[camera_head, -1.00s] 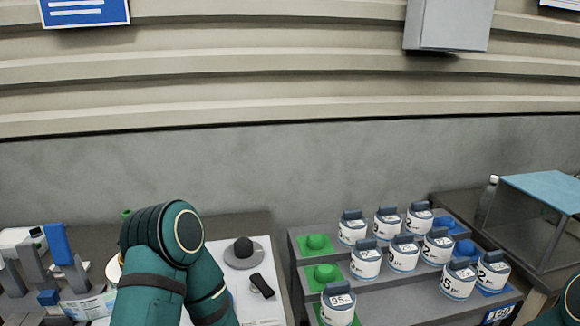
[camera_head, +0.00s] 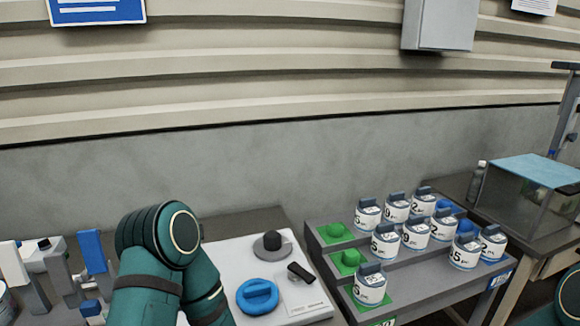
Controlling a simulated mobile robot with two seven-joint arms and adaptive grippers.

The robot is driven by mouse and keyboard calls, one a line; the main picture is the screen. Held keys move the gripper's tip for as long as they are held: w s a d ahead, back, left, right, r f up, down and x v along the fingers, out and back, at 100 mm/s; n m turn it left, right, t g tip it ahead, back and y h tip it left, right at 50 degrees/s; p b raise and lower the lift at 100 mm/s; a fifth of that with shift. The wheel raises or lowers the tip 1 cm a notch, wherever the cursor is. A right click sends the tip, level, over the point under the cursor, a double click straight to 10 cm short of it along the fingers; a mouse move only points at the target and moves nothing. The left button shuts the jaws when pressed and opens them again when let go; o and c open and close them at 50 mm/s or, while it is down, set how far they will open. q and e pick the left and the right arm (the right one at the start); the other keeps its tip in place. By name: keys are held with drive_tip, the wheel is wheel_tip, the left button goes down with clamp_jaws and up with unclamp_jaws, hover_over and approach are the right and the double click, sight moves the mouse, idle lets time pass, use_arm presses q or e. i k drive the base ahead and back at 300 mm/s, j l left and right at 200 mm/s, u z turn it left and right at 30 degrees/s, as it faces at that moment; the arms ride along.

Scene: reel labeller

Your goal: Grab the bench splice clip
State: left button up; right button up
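A small black clip-like piece (camera_head: 300,273), which may be the bench splice clip, lies on a white board (camera_head: 222,255) on the bench, in the lower middle of the head view. Beside it to the left are a blue round piece with a raised bar (camera_head: 257,296) and a grey disc with a dark knob (camera_head: 271,243). My teal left arm stands left of the board and covers part of it. Its gripper is out of view below the frame. Only a bit of my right arm shows at the lower right edge, without its gripper.
A grey stepped rack (camera_head: 322,262) right of the board holds several white labelled reels (camera_head: 414,234) on green and blue spots. A clear box with a blue lid (camera_head: 530,170) stands at the far right. Grey and blue upright holders (camera_head: 92,252) crowd the left. A wall closes the back.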

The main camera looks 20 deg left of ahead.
sight(85, 278)
drive_tip(key=k+j+z, duration=0.1)
drive_tip(key=j, duration=0.35)
drive_tip(key=k+j+z, duration=0.15)
drive_tip(key=k+j, duration=0.15)
drive_tip(key=j, duration=0.15)
drive_tip(key=k+j+z, duration=0.1)
drive_tip(key=k+j, duration=0.15)
drive_tip(key=j, duration=0.2)
drive_tip(key=k+j+z, duration=0.1)
drive_tip(key=k+j, duration=0.15)
drive_tip(key=j, duration=0.15)
